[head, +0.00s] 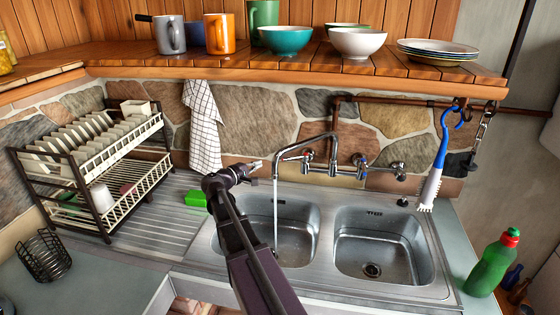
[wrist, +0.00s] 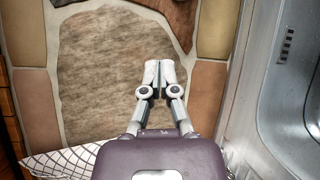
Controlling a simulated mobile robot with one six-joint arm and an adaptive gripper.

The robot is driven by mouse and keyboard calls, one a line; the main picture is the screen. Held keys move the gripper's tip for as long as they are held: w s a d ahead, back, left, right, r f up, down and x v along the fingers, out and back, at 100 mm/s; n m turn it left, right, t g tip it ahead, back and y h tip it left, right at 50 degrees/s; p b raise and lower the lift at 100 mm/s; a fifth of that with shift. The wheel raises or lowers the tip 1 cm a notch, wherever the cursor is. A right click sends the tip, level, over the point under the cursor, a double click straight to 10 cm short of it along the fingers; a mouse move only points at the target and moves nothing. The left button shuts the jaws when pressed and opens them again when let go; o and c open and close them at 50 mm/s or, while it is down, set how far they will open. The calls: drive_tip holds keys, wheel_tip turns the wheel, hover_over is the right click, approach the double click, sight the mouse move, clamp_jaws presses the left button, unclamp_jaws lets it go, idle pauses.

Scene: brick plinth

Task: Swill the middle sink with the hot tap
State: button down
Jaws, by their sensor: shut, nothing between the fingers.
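Two steel basins show in the head view, a left basin (head: 298,255) and a right basin (head: 350,245); I cannot tell a third. The curved spout (head: 300,146) hangs over the left basin, and a thin stream of water (head: 275,215) runs from it into that basin. The tap handle with a red mark (head: 308,156) is on the left of the mixer, and the one with a blue mark (head: 360,160) on the right. My gripper (head: 258,165) is shut and empty, left of the spout and apart from it. In the wrist view its fingertips (wrist: 159,72) meet before the stone wall.
A dish rack (head: 100,150) stands left, with a green sponge (head: 195,198) on the drainer. A wooden shelf (head: 290,65) with crockery overhangs.

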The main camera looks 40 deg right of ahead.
drive_tip(key=shift+d, duration=0.15)
drive_tip(key=s+d, duration=0.2)
drive_tip(key=d, duration=0.7)
drive_tip(key=shift+s, duration=0.15)
idle(0.3)
drive_tip(key=shift+a, duration=0.1)
idle(0.3)
